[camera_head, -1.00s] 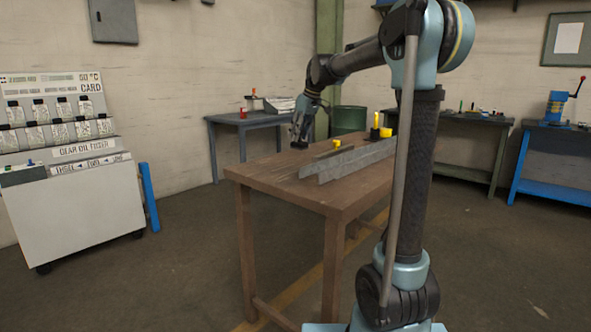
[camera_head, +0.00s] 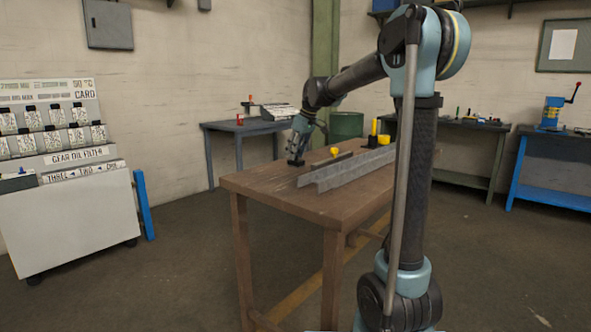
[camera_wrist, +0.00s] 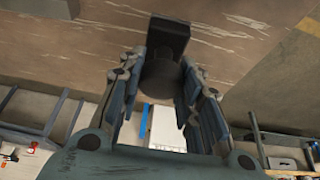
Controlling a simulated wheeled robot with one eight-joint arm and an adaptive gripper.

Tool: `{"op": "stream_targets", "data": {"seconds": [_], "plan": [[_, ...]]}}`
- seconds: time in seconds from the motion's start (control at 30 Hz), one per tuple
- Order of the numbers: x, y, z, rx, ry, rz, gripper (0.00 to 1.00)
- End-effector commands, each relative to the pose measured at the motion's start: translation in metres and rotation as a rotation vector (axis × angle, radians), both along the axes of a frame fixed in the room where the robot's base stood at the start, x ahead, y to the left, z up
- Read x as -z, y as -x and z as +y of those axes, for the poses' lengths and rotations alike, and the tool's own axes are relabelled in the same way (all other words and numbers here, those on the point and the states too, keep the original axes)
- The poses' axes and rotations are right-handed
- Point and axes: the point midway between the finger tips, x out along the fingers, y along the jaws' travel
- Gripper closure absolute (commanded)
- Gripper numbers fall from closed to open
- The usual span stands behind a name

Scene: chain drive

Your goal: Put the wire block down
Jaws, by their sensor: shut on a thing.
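My gripper (camera_head: 299,147) is over the far left part of the wooden table (camera_head: 255,184), left of the grey metal channel (camera_head: 335,173). In the wrist view my gripper (camera_wrist: 167,95) is shut on a black block (camera_wrist: 160,68), which I take to be the wire block. A round dark part of it sits between the fingers and a squarer part sticks out beyond them. In the head view the block (camera_head: 296,162) is small and dark beneath the fingers. It is at or just above the tabletop; I cannot tell whether it touches.
A yellow-topped piece (camera_head: 335,152) stands by the channel. A black-and-yellow piece (camera_head: 374,132) and another yellow piece (camera_head: 383,140) are at the table's far end. The near left tabletop is clear.

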Motion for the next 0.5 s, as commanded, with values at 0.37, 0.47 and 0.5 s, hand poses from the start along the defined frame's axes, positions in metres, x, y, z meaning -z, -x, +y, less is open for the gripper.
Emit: {"op": "stream_targets", "data": {"seconds": [0.37, 0.47, 0.5], "plan": [[0.032, 0.000, 0.000, 0.000, 0.000, 0.000, 1.00], [0.046, 0.000, 0.000, 0.001, 0.000, 0.000, 1.00], [0.050, 0.000, 0.000, 0.001, 0.000, 0.000, 1.00]]}}
